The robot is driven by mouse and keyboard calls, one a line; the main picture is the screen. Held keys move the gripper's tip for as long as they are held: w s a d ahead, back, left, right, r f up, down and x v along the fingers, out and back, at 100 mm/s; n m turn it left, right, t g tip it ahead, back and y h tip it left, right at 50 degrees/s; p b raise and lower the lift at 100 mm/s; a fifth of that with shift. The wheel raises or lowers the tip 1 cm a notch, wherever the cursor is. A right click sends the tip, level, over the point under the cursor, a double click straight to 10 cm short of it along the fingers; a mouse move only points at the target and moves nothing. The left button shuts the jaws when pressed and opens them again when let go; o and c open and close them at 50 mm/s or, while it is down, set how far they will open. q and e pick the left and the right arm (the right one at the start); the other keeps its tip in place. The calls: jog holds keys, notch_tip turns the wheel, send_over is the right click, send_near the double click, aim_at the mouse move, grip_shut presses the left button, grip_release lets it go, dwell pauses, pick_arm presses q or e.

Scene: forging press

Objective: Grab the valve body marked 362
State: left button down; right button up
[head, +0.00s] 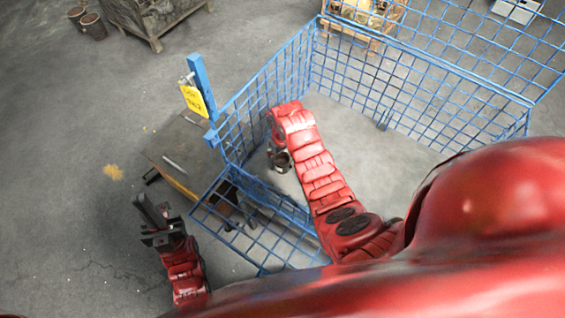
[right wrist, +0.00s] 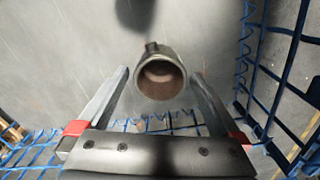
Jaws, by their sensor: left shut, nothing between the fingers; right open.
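A short metal cylinder with a round open mouth and a small stub on its far side, apparently the valve body (right wrist: 161,78), shows in the right wrist view. No number can be read on it. My right gripper (right wrist: 161,92) is open, with one finger on each side of the part; gaps show on both sides. In the head view my right gripper (head: 281,160) is inside the blue mesh cage, partly hidden by its own arm, and the part cannot be made out there. My left gripper (head: 151,208) is shut and empty, outside the cage over the floor.
The blue mesh cage (head: 440,62) surrounds my right arm, with its walls close by. A dark table (head: 185,145) and a blue post with a yellow sign (head: 194,101) stand at its left. A pallet (head: 155,25) lies at the back.

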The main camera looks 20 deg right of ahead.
jog(key=shift+f, duration=0.8)
grip_shut()
